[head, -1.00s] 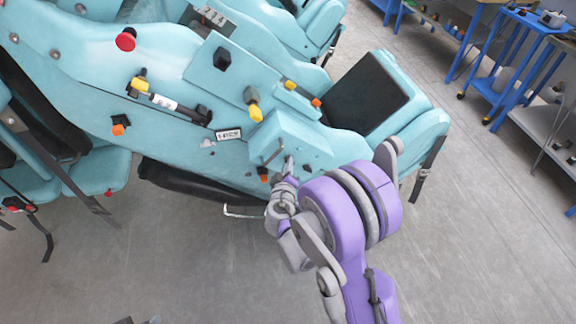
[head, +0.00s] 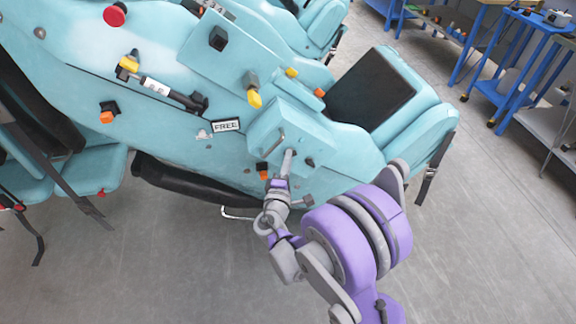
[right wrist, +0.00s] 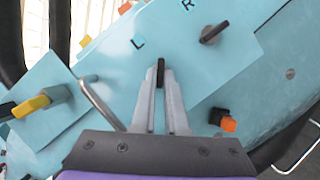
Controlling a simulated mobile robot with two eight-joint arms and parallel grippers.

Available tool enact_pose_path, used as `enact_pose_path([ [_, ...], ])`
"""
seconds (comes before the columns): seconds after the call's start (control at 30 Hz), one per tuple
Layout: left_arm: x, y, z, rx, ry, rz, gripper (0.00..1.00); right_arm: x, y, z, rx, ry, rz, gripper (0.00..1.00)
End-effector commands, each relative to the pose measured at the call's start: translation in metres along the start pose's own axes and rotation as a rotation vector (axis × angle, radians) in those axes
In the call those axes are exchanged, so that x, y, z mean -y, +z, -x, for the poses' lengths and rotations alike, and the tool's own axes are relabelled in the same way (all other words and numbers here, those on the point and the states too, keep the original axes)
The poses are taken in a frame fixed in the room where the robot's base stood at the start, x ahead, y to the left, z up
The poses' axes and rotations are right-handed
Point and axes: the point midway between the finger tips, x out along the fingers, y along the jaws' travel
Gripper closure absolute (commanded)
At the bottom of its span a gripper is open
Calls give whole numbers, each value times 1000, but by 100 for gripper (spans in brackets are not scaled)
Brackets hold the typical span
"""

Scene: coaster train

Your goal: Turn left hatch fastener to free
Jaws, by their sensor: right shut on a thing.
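The pale blue hatch panel (head: 262,130) is on the side of the coaster car, and the right wrist view shows it marked L and R (right wrist: 240,55). My right gripper (head: 289,155) reaches it from below. In the right wrist view its two grey fingers (right wrist: 160,85) are shut on the small black left hatch fastener (right wrist: 160,66), just beside the L. The fingers hide most of this fastener. The right hatch fastener (right wrist: 214,32), a dark bar, sits near the R, apart from the fingers; it also shows in the head view (head: 310,162). My left gripper is not in view.
A metal handle (right wrist: 98,100) stands out left of the fingers. An orange-and-black knob (right wrist: 222,119) is close on their right. A FREE label (head: 226,125), yellow knobs (head: 254,98) and a red knob (head: 115,14) are on the car. Grey floor lies open below.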

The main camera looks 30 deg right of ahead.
Motion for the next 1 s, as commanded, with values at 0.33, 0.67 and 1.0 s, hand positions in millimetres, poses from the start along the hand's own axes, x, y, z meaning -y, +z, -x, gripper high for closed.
enact_pose_path([
  [0.33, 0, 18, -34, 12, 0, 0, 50, 8, 1, 0, 0, 124, 302, 100],
  [0.67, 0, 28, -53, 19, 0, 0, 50, 10, 2, -1, -1, 220, 535, 100],
  [1.0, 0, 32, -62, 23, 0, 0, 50, 9, 3, -1, 0, 272, 659, 100],
])
